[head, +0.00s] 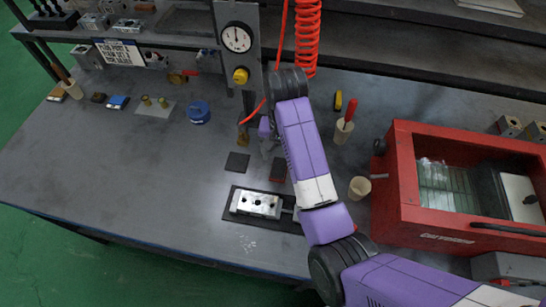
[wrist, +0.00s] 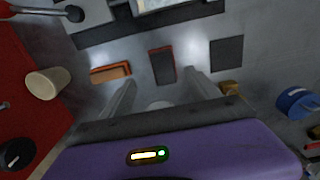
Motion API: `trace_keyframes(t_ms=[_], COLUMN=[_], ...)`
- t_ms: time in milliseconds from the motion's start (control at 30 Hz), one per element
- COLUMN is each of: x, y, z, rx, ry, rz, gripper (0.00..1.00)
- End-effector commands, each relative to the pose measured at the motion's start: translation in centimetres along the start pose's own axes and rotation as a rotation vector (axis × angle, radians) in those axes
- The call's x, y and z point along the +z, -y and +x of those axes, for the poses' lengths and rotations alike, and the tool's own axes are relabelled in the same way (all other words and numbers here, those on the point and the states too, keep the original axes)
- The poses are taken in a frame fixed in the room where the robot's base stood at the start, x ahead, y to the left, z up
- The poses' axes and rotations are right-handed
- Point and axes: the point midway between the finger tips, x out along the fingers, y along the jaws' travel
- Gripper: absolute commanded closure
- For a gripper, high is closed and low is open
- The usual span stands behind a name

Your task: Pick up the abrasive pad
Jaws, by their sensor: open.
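A small dark pad with reddish edges (wrist: 162,66), which looks like the abrasive pad, lies flat on the bench. It also shows in the head view (head: 278,169), just left of my arm. A thin plain dark square (wrist: 227,53) lies beside it, and in the head view it is to the left (head: 237,162); I cannot be sure which of the two is the abrasive pad. My gripper (wrist: 160,80) is open and empty. Its fingers point toward the red-edged pad, which shows ahead of and between the fingertips. In the head view my gripper (head: 267,142) is partly hidden by my arm.
A metal valve block (head: 256,203) sits on a black mat (head: 228,215) in front. An orange-brown block (wrist: 110,74) lies beside the pad. A beige cup (head: 359,188) and a red cabinet (head: 400,210) stand right.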

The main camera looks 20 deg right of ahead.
Motion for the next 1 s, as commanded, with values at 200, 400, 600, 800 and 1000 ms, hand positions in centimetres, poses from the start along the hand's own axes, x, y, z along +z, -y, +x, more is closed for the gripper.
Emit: trace_keyframes(t_ms=[200,400,600,800,1000], x=[0.1,-0.1,-0.3,-0.3,-0.3], y=[-0.1,0.2,0.6,0.6,0.6], z=[2.0,4.0,6.8,7.8,7.8], rx=[0.004,0.003,0.002,0.001,0.001], ry=[0.005,0.005,0.003,0.001,0.001], rz=[0.000,-0.001,-0.001,-0.001,0.000], gripper=[0.29,0.29,0.29,0.29,0.37])
